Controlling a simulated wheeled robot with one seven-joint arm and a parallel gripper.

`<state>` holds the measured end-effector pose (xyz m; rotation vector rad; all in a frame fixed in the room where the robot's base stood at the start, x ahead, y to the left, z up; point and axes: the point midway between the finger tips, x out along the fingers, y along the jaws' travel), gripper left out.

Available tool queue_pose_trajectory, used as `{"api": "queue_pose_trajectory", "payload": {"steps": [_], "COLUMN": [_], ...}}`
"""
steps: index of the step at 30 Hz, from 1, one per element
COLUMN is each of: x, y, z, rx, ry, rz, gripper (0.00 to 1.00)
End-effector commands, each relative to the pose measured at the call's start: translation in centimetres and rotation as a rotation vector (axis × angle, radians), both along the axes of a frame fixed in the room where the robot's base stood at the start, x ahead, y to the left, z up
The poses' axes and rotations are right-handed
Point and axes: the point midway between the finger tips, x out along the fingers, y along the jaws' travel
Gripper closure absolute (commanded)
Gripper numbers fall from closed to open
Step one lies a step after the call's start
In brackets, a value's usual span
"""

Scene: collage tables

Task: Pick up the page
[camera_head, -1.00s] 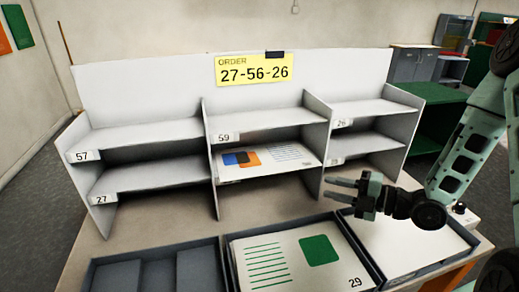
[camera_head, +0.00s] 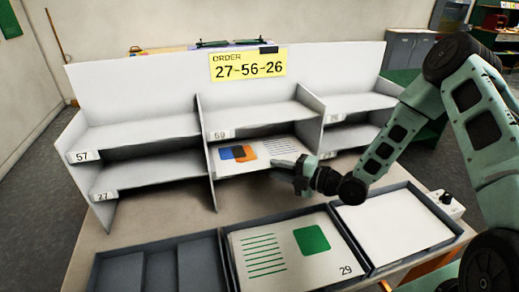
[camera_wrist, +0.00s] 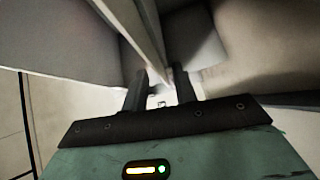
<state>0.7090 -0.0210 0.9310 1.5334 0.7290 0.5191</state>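A page (camera_head: 240,163) with blue and orange squares and lines of text lies in the lower middle compartment of the white sorting shelf (camera_head: 160,134). My gripper (camera_head: 278,166) is at the front of that compartment, overlapping the page's right part in the head view. I cannot tell whether it touches the page. In the wrist view my gripper (camera_wrist: 160,86) has its two dark fingers apart, with a pale shelf divider (camera_wrist: 148,35) just beyond them. No page can be made out between the fingers. A yellow order card (camera_head: 247,65) reads 27-56-26.
A tray on the table holds a page marked 29 (camera_head: 285,260). The tray to its right holds a blank white sheet (camera_head: 395,225). A left tray (camera_head: 160,270) looks empty. Shelf dividers and the board above flank my gripper closely.

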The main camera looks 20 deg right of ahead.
Motion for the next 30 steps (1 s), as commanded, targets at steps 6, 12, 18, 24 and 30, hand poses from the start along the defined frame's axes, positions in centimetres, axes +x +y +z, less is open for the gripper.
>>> {"api": "queue_pose_trajectory", "payload": {"steps": [6, 12, 18, 24, 30], "x": [2.0, 2.3, 2.3, 2.3, 2.3], "y": [2.3, 2.6, 2.6, 2.5, 2.5], "z": [0.2, -0.1, -0.1, -0.1, 0.0], "rx": [0.001, 0.0, 0.0, 0.0, 0.0], "ry": [-0.002, -0.001, -0.001, -0.001, -0.001], "rz": [0.001, 0.001, 0.001, 0.001, 0.001], "gripper": [0.72, 0.72, 1.0, 1.0, 1.0]}}
